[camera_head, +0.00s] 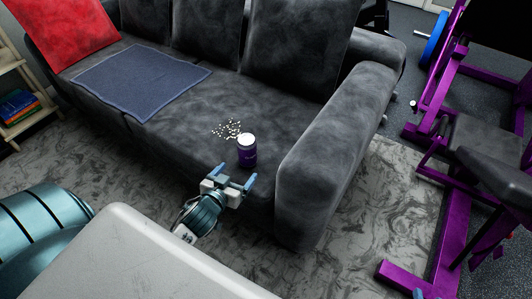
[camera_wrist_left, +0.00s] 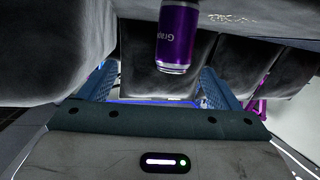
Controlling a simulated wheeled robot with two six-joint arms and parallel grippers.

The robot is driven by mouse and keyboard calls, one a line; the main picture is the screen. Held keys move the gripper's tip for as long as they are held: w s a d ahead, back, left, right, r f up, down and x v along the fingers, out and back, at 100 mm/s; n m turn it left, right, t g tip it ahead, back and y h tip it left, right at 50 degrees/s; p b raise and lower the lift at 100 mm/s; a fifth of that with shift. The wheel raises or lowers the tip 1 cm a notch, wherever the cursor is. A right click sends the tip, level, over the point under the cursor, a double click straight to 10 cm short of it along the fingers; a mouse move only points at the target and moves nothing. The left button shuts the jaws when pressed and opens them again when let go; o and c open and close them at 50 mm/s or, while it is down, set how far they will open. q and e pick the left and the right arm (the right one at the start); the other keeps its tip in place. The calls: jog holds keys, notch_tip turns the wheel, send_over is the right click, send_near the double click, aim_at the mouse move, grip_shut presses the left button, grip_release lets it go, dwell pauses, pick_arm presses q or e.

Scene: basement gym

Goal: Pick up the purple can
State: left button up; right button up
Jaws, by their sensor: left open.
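The purple can (camera_head: 247,152) stands upright on the grey sofa seat, near its front edge and close to the right armrest. It has a white top. My left gripper (camera_head: 237,174) is open and empty just in front of the can, with its blue fingers pointing toward it. In the left wrist view the can (camera_wrist_left: 178,38) shows at the top, partly cut off, with part of a label reading "Gra". There it lies beyond and between the open fingers (camera_wrist_left: 160,75), not gripped. My right gripper is not seen.
The sofa's right armrest (camera_head: 325,165) rises beside the can. Small white bits (camera_head: 228,129) lie on the seat behind it. A blue-grey cloth (camera_head: 140,78) and a red cushion (camera_head: 62,30) are farther left. Purple gym equipment (camera_head: 440,235) stands at the right.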

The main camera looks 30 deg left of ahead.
aim_at(242, 150)
pick_arm(q)
jog(key=shift+t, duration=0.5)
jog(key=w+a, duration=0.1)
jog(key=w, duration=0.1)
jog(key=w+a, duration=0.2)
jog(key=shift+w+a+r, duration=0.1)
jog(key=shift+w+a, duration=0.1)
jog(key=shift+w, duration=0.05)
jog(key=x, duration=0.4)
jog(key=shift+w+a, duration=0.1)
jog(key=shift+w, duration=0.7)
jog(key=shift+f+p+x, duration=0.15)
jog(key=shift+p+x, duration=0.05)
jog(key=shift+x, duration=1)
jog(key=shift+f+p+x, duration=0.15)
jog(key=shift+x, duration=1.05)
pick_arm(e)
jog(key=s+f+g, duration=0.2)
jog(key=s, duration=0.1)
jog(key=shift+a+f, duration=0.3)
pick_arm(q)
jog(key=shift+c, duration=0.5)
jog(key=c, duration=1)
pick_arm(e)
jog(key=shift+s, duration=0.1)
